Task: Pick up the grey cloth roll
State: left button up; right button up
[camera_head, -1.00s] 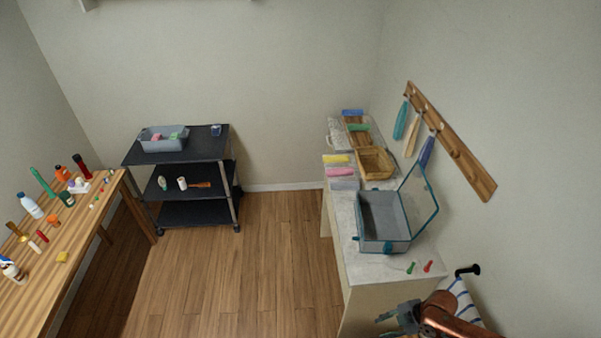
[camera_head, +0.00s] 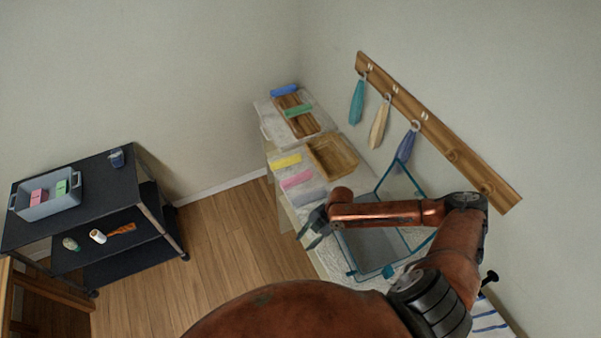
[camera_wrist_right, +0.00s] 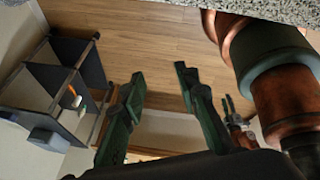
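The grey cloth roll (camera_head: 309,193) lies on the pale counter (camera_head: 280,139) in the head view, just in front of the pink roll (camera_head: 297,179). My right gripper (camera_head: 313,228) is beside the counter's left edge, a little nearer to me than the grey roll and apart from it. In the right wrist view my right gripper (camera_wrist_right: 159,78) has its two dark green fingers spread, with nothing between them. The grey roll does not show there. A small dark and copper shape in the wrist view may be my left gripper (camera_wrist_right: 234,112); its fingers are unclear.
A yellow roll (camera_head: 287,162) and a wicker basket (camera_head: 333,158) are farther back on the counter. A black cart (camera_head: 108,178) is at the left. Open floor (camera_head: 228,233) lies between.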

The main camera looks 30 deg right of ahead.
aim_at(317, 194)
jog(key=z, duration=0.35)
jog(key=i, duration=1.05)
jog(key=z, duration=0.35)
